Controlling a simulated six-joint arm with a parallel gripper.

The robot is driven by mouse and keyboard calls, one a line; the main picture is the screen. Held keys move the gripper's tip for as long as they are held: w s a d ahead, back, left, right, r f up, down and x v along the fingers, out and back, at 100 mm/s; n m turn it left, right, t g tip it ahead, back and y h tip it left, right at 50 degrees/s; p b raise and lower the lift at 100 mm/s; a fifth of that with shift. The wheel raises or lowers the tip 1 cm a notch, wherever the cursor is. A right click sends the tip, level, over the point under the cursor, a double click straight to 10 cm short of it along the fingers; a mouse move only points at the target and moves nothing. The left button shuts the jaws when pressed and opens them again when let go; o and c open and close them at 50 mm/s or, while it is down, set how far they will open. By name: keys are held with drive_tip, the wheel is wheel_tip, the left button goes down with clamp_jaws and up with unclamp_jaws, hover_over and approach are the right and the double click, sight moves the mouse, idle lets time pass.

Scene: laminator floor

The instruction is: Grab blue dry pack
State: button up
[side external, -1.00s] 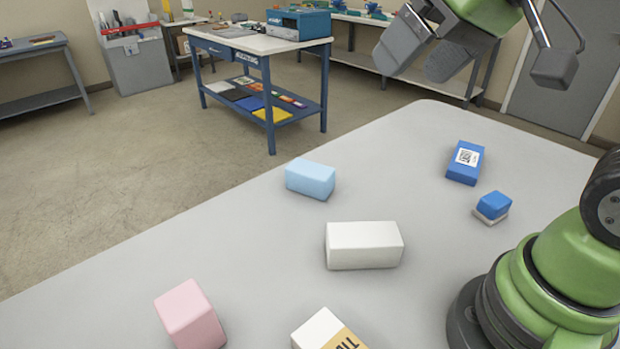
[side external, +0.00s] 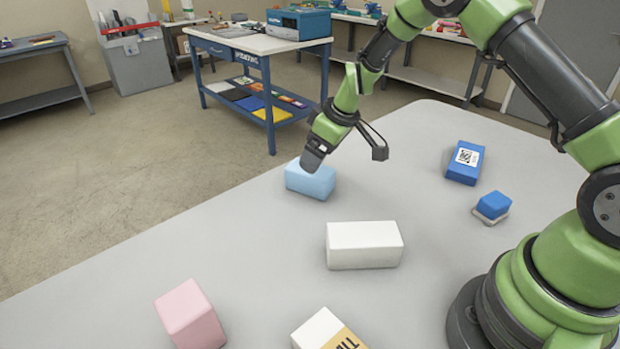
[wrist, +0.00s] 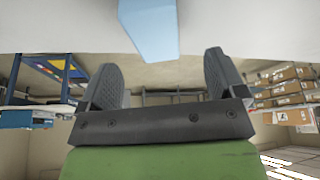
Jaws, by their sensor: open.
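A light blue block (side external: 312,182) lies at the far left part of the grey table. My gripper (side external: 312,160) is tilted down at its upper edge in the side view; I cannot tell if they touch. In the wrist view my gripper (wrist: 162,70) has its two fingers apart with nothing between them, and the light blue block (wrist: 150,28) lies ahead of the fingertips. A darker blue box with a white code label (side external: 465,162) lies at the right. A small blue and white block (side external: 492,207) lies near it. Which one is the dry pack is not readable.
A white block (side external: 364,245) lies mid-table. A pink block (side external: 190,315) and a white and tan box (side external: 328,332) lie near the front. The grey table (side external: 250,250) is clear between them. A blue workbench (side external: 262,45) stands beyond its edge.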

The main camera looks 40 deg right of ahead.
sight(310, 178)
drive_tip(key=shift+d+x, duration=0.15)
drive_tip(key=shift+x, duration=1.8)
drive_tip(key=shift+d+x, duration=0.2)
drive_tip(key=shift+x, duration=1.7)
drive_tip(key=shift+f, duration=0.25)
drive_tip(key=c, duration=1.1)
